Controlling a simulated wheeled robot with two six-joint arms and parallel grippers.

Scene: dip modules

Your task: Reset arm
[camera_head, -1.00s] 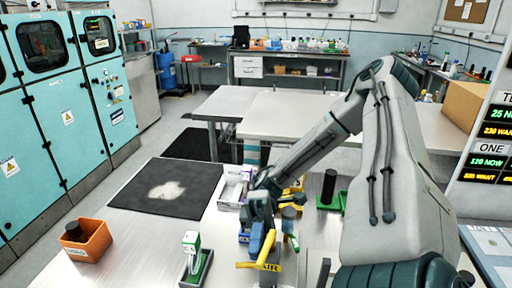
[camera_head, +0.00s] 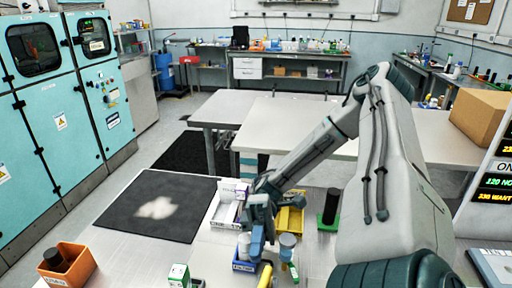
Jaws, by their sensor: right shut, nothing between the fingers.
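My right arm comes in from the right and reaches over the near table. Its gripper (camera_head: 257,232) points down, shut and empty, above the blue bin (camera_head: 244,266). A white-capped container (camera_head: 244,245) shows just beneath the fingers; I cannot tell whether they touch it. A grey-topped item (camera_head: 288,241) stands just right of the gripper. My left gripper is not in view.
A white box (camera_head: 226,213) and yellow tray (camera_head: 292,221) stand behind the gripper. A black cylinder (camera_head: 331,205) on a green base is at right. An orange bin (camera_head: 79,270) is front left, near a dark mat (camera_head: 120,212). A large cardboard box (camera_head: 478,117) stands back right.

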